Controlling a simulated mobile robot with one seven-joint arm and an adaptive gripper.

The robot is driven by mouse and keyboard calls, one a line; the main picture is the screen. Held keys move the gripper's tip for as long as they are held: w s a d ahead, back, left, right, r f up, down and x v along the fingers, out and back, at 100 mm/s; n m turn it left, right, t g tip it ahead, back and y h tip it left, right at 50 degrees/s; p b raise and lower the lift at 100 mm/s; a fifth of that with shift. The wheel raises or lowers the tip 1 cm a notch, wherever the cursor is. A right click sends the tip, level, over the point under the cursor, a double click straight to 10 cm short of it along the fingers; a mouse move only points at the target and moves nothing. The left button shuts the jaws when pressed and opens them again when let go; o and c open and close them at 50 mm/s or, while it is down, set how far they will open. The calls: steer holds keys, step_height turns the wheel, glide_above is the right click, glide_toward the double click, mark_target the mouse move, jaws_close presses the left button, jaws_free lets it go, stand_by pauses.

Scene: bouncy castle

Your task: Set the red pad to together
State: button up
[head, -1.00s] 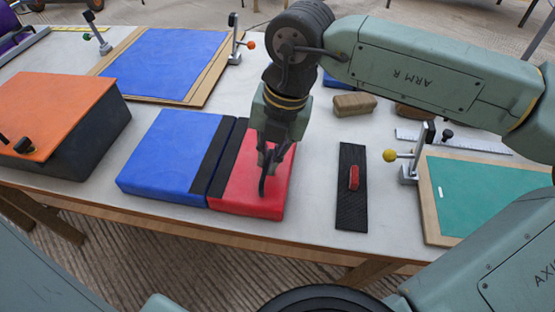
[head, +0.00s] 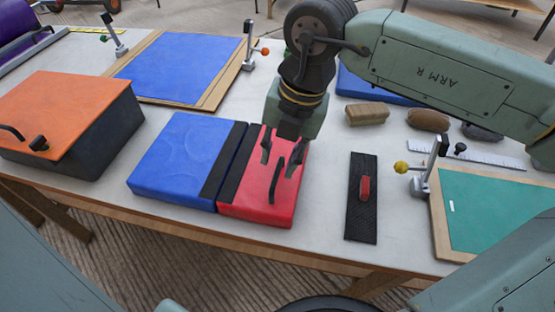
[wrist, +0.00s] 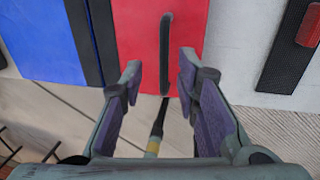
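The red pad (head: 286,205) lies flat on the table, beside the blue pad (head: 178,165). Black strips run along their facing edges, with only a thin dark seam between; I cannot tell if they touch. A black bar handle (head: 277,180) stands on the red pad. My gripper (head: 281,160) is above the red pad, open and empty, its fingers apart at the handle's far end. In the wrist view, the handle (wrist: 166,50) shows beyond and between the open fingertips, on the red pad (wrist: 190,35), with the blue pad (wrist: 40,40) at left.
A black strip with a red grip (head: 364,188) lies to the right, near a green board (head: 490,215) with a yellow-knobbed clamp. An orange-topped box (head: 65,105) stands left. A blue sheet on a board (head: 175,65) and brown blocks (head: 367,115) lie behind. Bare table separates red pad and strip.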

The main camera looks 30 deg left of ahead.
step_height(320, 180, up, 10)
steer(key=d, duration=0.1)
steer(key=shift+w+d+f, duration=0.2)
steer(key=shift+w+d, duration=0.05)
steer(key=shift+d, duration=0.15)
